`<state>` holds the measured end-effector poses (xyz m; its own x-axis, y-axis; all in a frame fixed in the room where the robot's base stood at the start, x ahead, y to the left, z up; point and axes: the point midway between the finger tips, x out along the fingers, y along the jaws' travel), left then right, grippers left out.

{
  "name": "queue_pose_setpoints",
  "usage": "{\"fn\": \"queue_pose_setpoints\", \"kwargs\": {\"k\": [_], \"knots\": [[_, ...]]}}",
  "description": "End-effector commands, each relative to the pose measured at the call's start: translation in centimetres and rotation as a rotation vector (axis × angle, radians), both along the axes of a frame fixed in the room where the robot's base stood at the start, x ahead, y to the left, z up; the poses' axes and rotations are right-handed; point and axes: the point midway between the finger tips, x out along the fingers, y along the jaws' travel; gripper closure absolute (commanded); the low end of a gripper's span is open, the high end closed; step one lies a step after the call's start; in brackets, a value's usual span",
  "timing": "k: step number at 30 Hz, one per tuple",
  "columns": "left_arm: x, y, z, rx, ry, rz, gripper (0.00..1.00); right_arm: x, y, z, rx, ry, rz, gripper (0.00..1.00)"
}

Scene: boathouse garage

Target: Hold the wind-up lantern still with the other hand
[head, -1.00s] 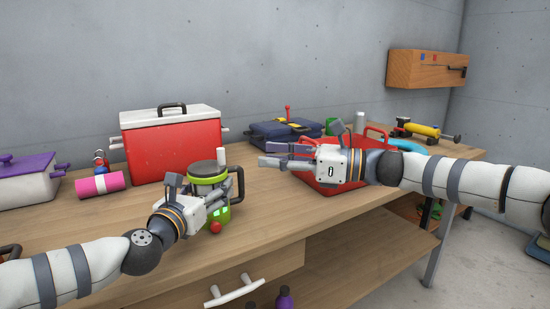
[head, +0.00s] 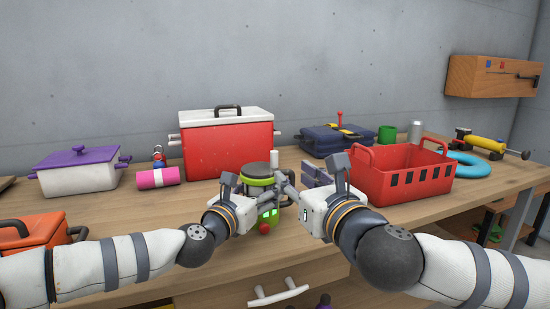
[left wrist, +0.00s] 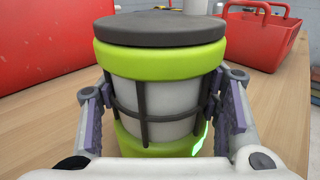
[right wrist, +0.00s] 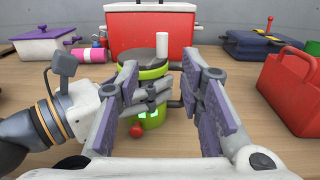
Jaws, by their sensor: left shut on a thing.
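The wind-up lantern (head: 258,168) stands upright on the bench, with a dark lid, lime-green bands, a pale body and a dark cage. A pale upright knob on its side shows in the right wrist view (right wrist: 162,45), with a red ball low on the front. My left gripper (left wrist: 162,106) is shut on the lantern, one finger on either side of its body. My right gripper (head: 302,184) is open and empty, close to the lantern's right. In the right wrist view its fingers (right wrist: 160,75) frame the lantern, which lies beyond them. The left hand hides part of the lantern.
A red cooler (head: 230,147) stands behind the lantern, with a pink roll (head: 158,177) and a white pot (head: 77,178) to its left. A red basket (head: 400,183) stands right of my right gripper. An orange box (head: 35,240) is at the front left.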

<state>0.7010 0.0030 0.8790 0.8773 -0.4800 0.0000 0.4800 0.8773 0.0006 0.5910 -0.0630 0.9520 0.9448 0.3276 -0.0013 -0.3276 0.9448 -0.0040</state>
Motion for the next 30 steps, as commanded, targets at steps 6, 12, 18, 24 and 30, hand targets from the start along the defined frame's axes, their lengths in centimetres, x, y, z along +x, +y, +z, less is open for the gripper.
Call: {"fn": "queue_pose_setpoints", "kwargs": {"k": [6, 12, 18, 24, 30], "knots": [[0.0, 0.0, 0.0, 0.000, 0.000, 0.000, 0.84, 3.0, 0.8, 0.1, 0.008, -0.001, -0.021, 0.65], [0.0, 0.0, 0.0, 0.000, 0.000, 0.000, 0.84, 7.9, 2.5, 0.1, 0.006, 0.000, -0.019, 0.65], [0.0, 0.0, 0.0, 0.000, 0.000, 0.000, 0.84, 10.7, 3.3, 0.1, 0.005, 0.000, -0.018, 0.65], [0.0, 0.0, 0.0, 0.000, 0.000, 0.000, 0.84, 11.2, 3.6, 0.1, 0.005, 0.000, -0.017, 0.65], [0.0, 0.0, 0.0, 0.000, 0.000, 0.000, 0.84, 11.2, 3.5, 0.1, 0.004, -0.001, -0.017, 0.79]]}}
